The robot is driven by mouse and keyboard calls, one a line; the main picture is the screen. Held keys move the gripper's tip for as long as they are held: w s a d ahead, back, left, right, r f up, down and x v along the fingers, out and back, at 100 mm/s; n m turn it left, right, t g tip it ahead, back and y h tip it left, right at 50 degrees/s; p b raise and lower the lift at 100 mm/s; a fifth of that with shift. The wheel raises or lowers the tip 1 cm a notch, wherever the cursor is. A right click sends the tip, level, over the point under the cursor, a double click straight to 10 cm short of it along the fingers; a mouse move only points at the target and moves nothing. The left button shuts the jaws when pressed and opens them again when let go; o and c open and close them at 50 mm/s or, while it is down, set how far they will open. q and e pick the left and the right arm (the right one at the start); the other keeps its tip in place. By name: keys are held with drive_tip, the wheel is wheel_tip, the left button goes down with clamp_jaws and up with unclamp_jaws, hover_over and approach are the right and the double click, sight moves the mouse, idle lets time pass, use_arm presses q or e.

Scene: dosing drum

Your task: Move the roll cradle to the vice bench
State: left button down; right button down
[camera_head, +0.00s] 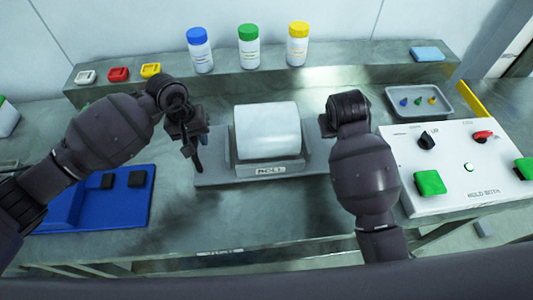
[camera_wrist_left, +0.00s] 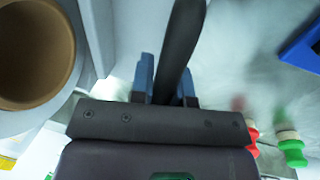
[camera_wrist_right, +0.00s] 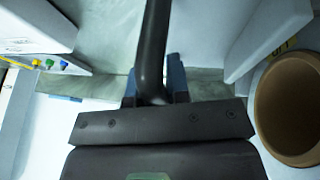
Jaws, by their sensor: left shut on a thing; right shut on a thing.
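The roll cradle (camera_head: 222,174) is a grey tray carrying a white roll (camera_head: 267,130), with a label on its front, in the middle of the head view. My left gripper (camera_head: 190,145) is at its left end, shut on a dark handle bar, which shows between the blue fingertips in the left wrist view (camera_wrist_left: 168,90). My right gripper (camera_wrist_right: 155,88) is shut on the matching bar at the right end; my arm mostly hides it in the head view. The roll's brown core shows in both wrist views. I cannot tell whether the cradle touches the bench. No vice is recognisable.
A blue tray (camera_head: 130,212) lies left on the metal bench (camera_head: 255,222). A white control panel (camera_head: 455,190) with green buttons stands right. Bottles with blue, green and yellow caps (camera_head: 297,45) stand on the back ledge. A grey tray (camera_head: 440,100) holds small coloured pieces.

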use_arm(q)
drive_tip(key=shift+f+b, duration=0.6)
drive_tip(key=shift+f, duration=0.05)
use_arm(e)
drive_tip(key=shift+f, duration=0.65)
use_arm(q)
drive_tip(key=c, duration=1.5)
unclamp_jaws()
drive_tip(key=shift+f, duration=0.2)
drive_tip(key=shift+c, duration=0.2)
use_arm(e)
drive_tip(key=c, duration=1.5)
unclamp_jaws()
drive_tip(key=shift+f, duration=0.2)
drive_tip(key=shift+c, duration=0.2)
use_arm(q)
drive_tip(key=o, duration=0.4)
drive_tip(key=shift+s+r, duration=0.1)
use_arm(e)
drive_tip(key=o, duration=0.4)
drive_tip(key=shift+s+r, duration=0.1)
use_arm(q)
drive_tip(key=shift+o, duration=0.2)
use_arm(e)
drive_tip(key=shift+o, duration=0.2)
